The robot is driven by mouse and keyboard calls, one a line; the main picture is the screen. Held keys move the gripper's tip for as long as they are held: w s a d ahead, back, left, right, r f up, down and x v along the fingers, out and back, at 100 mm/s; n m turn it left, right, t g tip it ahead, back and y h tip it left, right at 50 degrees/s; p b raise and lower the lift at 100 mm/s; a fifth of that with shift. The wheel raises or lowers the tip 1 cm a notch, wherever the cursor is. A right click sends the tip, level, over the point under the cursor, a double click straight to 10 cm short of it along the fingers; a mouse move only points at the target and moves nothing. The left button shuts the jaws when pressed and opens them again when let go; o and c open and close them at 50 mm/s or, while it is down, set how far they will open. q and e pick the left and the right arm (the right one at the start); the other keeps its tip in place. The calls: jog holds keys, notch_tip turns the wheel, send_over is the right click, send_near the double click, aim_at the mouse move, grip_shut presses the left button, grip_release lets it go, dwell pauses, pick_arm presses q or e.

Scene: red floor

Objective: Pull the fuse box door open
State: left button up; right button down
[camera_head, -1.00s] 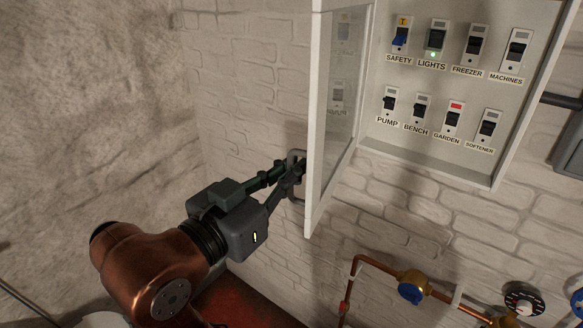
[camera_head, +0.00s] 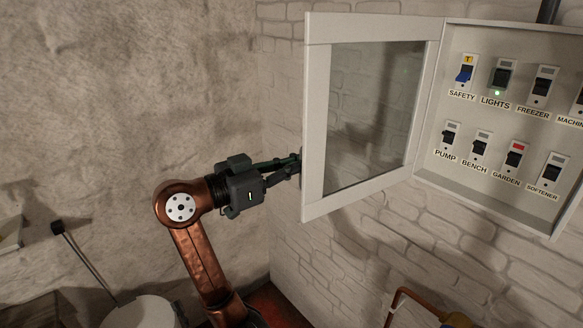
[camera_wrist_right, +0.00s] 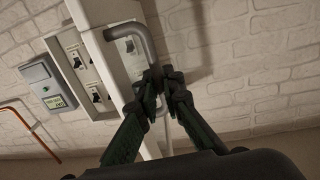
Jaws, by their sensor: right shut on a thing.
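The fuse box door (camera_head: 313,115), a white frame with a glass pane, stands wide open to the left of the fuse box (camera_head: 428,165). In the right wrist view its grey bar handle (camera_wrist_right: 147,45) shows beside the white door edge. My right gripper (camera_head: 294,166) is at the door's outer edge in the head view. In the right wrist view its dark fingers (camera_wrist_right: 163,88) are closed around the lower part of the handle. In the head view the handle is mostly hidden behind the fingers and door edge. My left gripper is in neither view.
Labelled switches (camera_head: 480,145) fill the open box, with a green light lit under LIGHTS. A copper pipe (camera_head: 405,295) runs low on the white brick wall. A rough plaster wall (camera_head: 110,100) stands at left. The space below the door is clear.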

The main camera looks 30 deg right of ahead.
jog(key=shift+w, duration=0.1)
jog(key=c, duration=2.4)
grip_release()
jog(key=shift+o, duration=0.3)
jog(key=shift+d, duration=0.1)
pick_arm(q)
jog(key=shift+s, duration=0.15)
pick_arm(e)
jog(key=a, duration=1.2)
jog(key=shift+s, duration=0.2)
